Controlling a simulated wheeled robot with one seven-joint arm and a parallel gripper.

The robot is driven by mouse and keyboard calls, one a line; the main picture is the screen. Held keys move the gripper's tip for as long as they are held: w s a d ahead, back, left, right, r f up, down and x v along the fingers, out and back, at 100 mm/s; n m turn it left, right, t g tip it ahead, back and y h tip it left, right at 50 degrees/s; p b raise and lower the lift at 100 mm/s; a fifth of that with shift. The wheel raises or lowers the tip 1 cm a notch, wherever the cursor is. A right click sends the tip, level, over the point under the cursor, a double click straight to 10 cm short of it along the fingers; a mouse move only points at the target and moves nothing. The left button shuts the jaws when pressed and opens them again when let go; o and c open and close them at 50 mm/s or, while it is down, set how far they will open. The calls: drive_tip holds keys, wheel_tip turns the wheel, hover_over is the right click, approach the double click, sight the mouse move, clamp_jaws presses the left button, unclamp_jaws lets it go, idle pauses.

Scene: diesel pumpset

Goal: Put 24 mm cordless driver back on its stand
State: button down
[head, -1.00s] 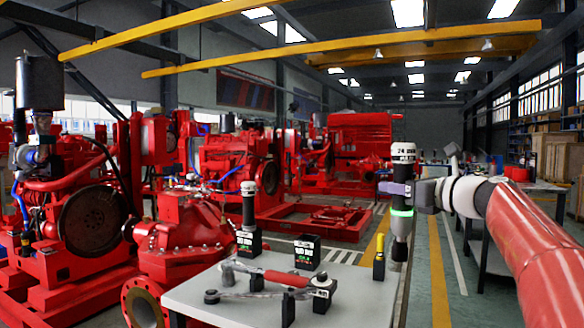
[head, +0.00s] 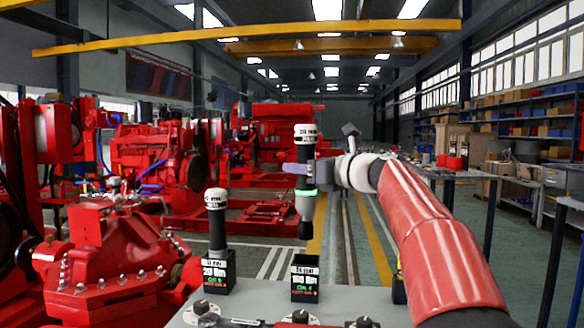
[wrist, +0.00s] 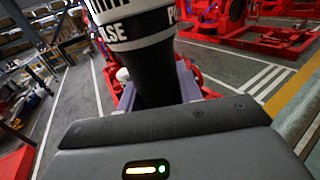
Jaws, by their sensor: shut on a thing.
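The driver is a dark cylinder with a white lettered cap (head: 305,135), a green-lit ring and a grey lower body. It hangs upright with its dark nose pointing down. My gripper (head: 305,170) is shut around its dark middle. In the wrist view the driver (wrist: 150,60) stands between the jaws, its lower end hidden. An empty black open-topped stand (head: 305,278) with a green and red display sits on the grey table. In the head view the driver's nose appears above this stand, with a gap between them; depth is hard to tell.
A second, similar driver (head: 216,215) stands in its own black stand (head: 216,272) to the left. Wrench-like tools (head: 300,320) lie along the table's near edge (head: 255,300). A yellow-and-black item (head: 399,285) stands at right. A red pump (head: 105,250) is beyond the table's left side.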

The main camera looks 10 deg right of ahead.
sight(312, 234)
drive_tip(key=shift+s+d+r, duration=0.1)
drive_tip(key=shift+s+r, duration=0.05)
drive_tip(key=shift+r, duration=0.05)
wheel_tip(312, 234, down, 12)
drive_tip(key=b, duration=0.8)
drive_tip(key=shift+f+b, duration=0.45)
drive_tip(key=shift+f, duration=0.05)
drive_tip(key=shift+p, duration=0.45)
idle(0.6)
drive_tip(key=shift+f+b, duration=0.75)
drive_tip(key=shift+f, duration=0.25)
idle(0.6)
drive_tip(key=c, duration=1.1)
unclamp_jaws()
drive_tip(key=shift+o, duration=1.2)
drive_tip(key=shift+f, duration=0.15)
